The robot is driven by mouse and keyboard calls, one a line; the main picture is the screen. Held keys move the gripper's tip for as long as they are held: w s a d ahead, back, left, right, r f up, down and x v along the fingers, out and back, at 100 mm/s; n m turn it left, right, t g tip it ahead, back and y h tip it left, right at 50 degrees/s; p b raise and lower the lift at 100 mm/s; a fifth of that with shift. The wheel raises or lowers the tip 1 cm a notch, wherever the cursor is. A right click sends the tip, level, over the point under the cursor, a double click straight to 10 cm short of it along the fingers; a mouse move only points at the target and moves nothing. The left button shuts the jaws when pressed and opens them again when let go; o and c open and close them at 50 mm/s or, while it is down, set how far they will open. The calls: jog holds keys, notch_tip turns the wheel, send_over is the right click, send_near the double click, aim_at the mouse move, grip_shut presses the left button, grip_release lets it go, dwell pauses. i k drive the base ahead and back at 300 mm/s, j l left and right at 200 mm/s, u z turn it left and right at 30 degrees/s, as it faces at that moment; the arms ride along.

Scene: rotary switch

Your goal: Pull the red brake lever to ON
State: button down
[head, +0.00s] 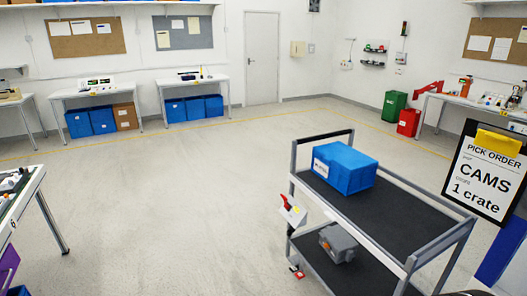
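A small red lever (286,202) shows at the left corner of a grey trolley (407,263), beside a small white plate (293,214). The lever looks tilted up and to the left. Any ON or OFF marking is too small to read. Another small red part (298,274) sits low by the trolley's near-left leg, close to the floor. My gripper is not in view.
A blue crate (343,168) stands on the trolley's top shelf and a grey object (338,242) on its lower shelf. A pick order sign (487,172) stands at right. The floor (160,210) left of the trolley is clear up to a bench (22,195).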

aim_at(285, 206)
jog(key=i, duration=2.95)
jog(key=z, duration=0.45)
